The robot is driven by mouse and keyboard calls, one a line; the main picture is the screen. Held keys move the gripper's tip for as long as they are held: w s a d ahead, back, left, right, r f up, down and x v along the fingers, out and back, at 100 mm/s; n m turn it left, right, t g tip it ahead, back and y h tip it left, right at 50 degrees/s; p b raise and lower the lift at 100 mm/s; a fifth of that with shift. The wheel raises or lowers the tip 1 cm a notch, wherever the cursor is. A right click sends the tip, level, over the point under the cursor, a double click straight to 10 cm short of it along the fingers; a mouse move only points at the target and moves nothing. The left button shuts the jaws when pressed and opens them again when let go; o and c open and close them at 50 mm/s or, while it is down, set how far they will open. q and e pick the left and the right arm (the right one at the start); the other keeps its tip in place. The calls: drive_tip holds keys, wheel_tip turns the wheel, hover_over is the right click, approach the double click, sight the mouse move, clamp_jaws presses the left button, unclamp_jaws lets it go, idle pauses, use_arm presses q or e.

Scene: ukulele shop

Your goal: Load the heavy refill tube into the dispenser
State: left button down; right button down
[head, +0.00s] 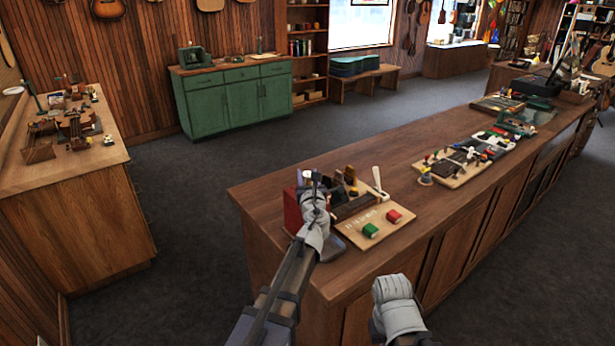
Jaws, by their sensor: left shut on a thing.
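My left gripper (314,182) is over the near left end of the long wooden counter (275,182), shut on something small. The held thing is mostly hidden by the gripper, and I cannot make out whether it is the refill tube. A red block-like thing (292,212) stands just left of the gripper, partly covered by it; I cannot tell if it is the dispenser. My right arm ends in a grey wrist (398,300) low in the picture, in front of the counter; its fingers do not show.
Another board with small parts (455,172) lies farther along. Bare counter lies between them.

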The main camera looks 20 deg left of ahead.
use_arm(q)
drive_tip(key=shift+f+b, duration=0.55)
drive_tip(key=shift+f, duration=0.05)
drive_tip(key=c, duration=0.7)
unclamp_jaws()
drive_tip(key=shift+s, duration=0.15)
drive_tip(key=v, duration=1)
drive_tip(key=shift+s+d, duration=0.2)
drive_tip(key=shift+s, duration=0.15)
